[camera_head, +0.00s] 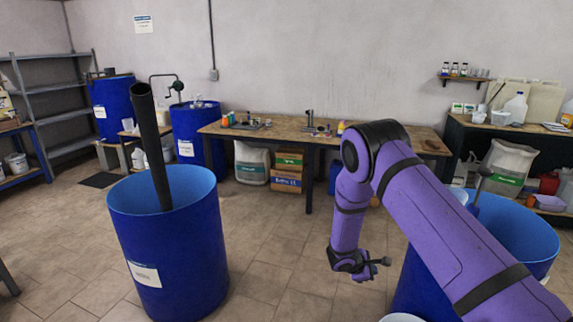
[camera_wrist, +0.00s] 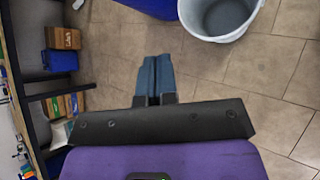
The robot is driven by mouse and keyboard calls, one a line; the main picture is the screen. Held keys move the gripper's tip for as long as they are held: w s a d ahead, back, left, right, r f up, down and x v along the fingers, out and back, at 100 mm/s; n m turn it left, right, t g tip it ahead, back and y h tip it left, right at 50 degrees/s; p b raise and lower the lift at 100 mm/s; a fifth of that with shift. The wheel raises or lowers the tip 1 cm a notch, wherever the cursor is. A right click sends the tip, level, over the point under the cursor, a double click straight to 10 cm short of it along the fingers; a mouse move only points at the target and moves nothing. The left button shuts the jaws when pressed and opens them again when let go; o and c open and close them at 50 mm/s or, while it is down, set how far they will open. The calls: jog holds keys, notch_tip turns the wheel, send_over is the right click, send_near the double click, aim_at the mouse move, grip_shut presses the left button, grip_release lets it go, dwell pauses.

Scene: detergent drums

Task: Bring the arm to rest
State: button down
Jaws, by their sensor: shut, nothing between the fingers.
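My purple arm is bent at a black-capped elbow on the right of the head view, with its forearm hanging down. My gripper (camera_head: 376,267) is at the lower end, over open floor between the blue drums. In the wrist view, the two blue-grey fingers of my gripper (camera_wrist: 155,60) lie side by side, shut, with nothing between them. They stand out over bare tiles.
An open blue drum (camera_head: 168,250) with a dark pipe stands left. Another open blue drum (camera_head: 520,235) stands right, partly behind my arm. A white bucket (camera_wrist: 240,32) is near my gripper. A wooden workbench (camera_head: 290,134) lines the back wall. Central floor is clear.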

jog(key=s+d+r+m+g+y, duration=0.1)
jog(key=s+d+r+m, duration=0.2)
jog(key=r, duration=0.9)
jog(key=s+r+m+y, duration=0.1)
jog(key=s+r+m, duration=0.35)
jog(key=r, duration=0.75)
jog(key=s+d+r+m+g+y, duration=0.15)
jog(key=s+r, duration=0.25)
jog(key=r, duration=0.9)
jog(key=s+a+r+m+t+y, duration=0.1)
jog(key=s+r, duration=0.3)
jog(key=s, duration=0.6)
jog(key=s+r+m+t+y, duration=0.1)
jog(key=s+r+m+y, duration=0.1)
jog(key=s+r, duration=0.3)
jog(key=s+a+r+m+t+y, duration=0.1)
jog(key=s+r+m+t+y, duration=0.1)
jog(key=s, duration=1.2)
notch_tip(320, 180, up, 3)
jog(key=shift+s+a+f+m, duration=0.2)
jog(key=shift+s+a+m, duration=0.15)
jog(key=shift+m, duration=0.55)
